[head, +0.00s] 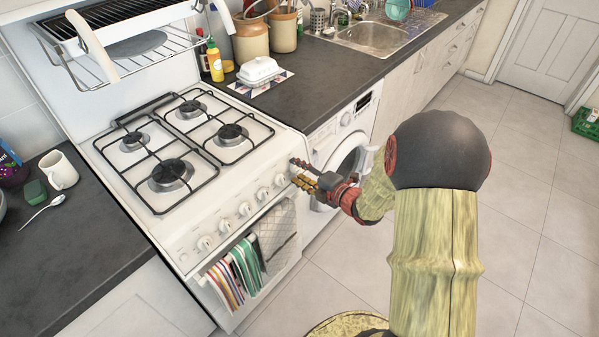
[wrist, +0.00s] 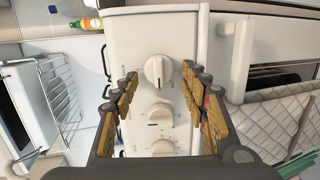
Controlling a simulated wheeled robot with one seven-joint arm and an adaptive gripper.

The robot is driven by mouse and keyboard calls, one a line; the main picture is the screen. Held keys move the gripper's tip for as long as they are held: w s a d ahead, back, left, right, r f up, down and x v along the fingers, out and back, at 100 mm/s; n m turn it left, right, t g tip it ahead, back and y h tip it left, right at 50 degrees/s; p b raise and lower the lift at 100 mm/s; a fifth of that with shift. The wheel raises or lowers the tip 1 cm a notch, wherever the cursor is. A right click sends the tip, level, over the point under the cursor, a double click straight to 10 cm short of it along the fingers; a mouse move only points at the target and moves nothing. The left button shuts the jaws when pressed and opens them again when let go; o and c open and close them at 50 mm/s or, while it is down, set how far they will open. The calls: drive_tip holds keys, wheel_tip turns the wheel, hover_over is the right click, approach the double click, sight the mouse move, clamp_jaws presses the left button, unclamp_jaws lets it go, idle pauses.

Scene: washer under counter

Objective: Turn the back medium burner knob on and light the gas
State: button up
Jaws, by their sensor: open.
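The white stove (head: 180,225) has a row of several knobs along its front panel. My gripper (head: 304,174) is at the right end of the row, open and empty. Contact is not visible. A second knob (wrist: 160,113) and a third knob (wrist: 163,147) lie below it. The back left burner (head: 134,141) and back right burner (head: 191,108) show no flame.
Striped towels (head: 236,272) and a quilted cloth (head: 278,238) hang on the stove's front below the knobs. A washer (head: 345,150) stands right of the stove under the dark counter (head: 315,75). A white mug (head: 59,169) stands left.

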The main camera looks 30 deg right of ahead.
drive_tip(key=v, duration=1.2)
drive_tip(key=c, duration=1.2)
clamp_jaws()
idle(0.7)
